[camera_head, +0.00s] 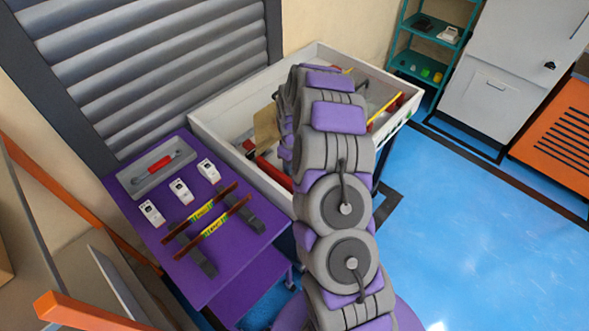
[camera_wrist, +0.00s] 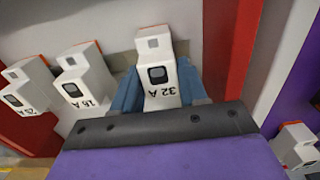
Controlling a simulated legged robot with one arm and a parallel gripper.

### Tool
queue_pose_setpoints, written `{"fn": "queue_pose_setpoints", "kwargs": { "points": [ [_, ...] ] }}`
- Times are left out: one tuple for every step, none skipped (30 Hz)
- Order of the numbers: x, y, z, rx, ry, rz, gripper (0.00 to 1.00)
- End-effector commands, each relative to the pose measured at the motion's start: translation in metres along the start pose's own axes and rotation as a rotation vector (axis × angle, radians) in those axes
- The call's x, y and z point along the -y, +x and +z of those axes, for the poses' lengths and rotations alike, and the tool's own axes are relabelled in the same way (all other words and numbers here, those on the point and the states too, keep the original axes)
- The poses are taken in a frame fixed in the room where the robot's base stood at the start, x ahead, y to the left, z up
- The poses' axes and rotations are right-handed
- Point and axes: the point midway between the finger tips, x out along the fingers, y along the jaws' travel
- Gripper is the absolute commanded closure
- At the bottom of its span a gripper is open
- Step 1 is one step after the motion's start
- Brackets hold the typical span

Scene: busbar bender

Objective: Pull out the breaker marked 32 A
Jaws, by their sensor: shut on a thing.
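In the wrist view the white breaker marked 32 A (camera_wrist: 157,75) stands between the two blue fingers of my gripper (camera_wrist: 159,84). My gripper is shut on it. Its marking appears upside down and its dark window faces the camera. The breaker is against a pale grey backing; whether it is still seated is not clear. To its left are a white breaker marked 16 A (camera_wrist: 85,86) and another white breaker (camera_wrist: 28,88) with a harder-to-read label. In the head view my arm hides my gripper and this breaker.
The blue floor (camera_head: 470,240) at right is clear.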

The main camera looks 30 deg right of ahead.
Motion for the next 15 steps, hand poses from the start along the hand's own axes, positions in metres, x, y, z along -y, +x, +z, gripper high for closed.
{"fn": "queue_pose_setpoints", "kwargs": {
  "points": [
    [0.001, -0.002, 0.000, 0.000, -0.001, -0.001, 0.94],
    [0.001, -0.003, 0.000, -0.001, -0.001, 0.000, 0.94],
    [0.000, -0.005, 0.000, -0.001, -0.001, 0.000, 0.94],
    [0.000, -0.006, 0.000, -0.001, -0.001, 0.000, 0.94],
    [0.000, -0.007, 0.000, -0.002, -0.001, 0.000, 0.94],
    [0.000, -0.008, 0.000, -0.002, -0.001, 0.001, 0.94],
    [0.000, -0.009, 0.000, -0.002, -0.001, 0.001, 0.94],
    [0.000, -0.010, 0.000, -0.003, -0.001, 0.001, 0.94],
    [0.000, -0.011, 0.000, -0.002, 0.000, 0.001, 0.94],
    [-0.001, -0.011, 0.000, -0.003, 0.000, 0.001, 0.94],
    [-0.001, -0.012, 0.000, -0.002, 0.000, 0.001, 0.94],
    [-0.001, -0.013, 0.000, -0.003, 0.000, 0.001, 0.94],
    [-0.001, -0.014, 0.000, -0.003, 0.000, 0.000, 0.94],
    [-0.001, -0.015, 0.000, -0.003, 0.000, 0.000, 0.94],
    [-0.001, -0.016, 0.000, -0.003, 0.000, 0.000, 0.94]
  ]
}}
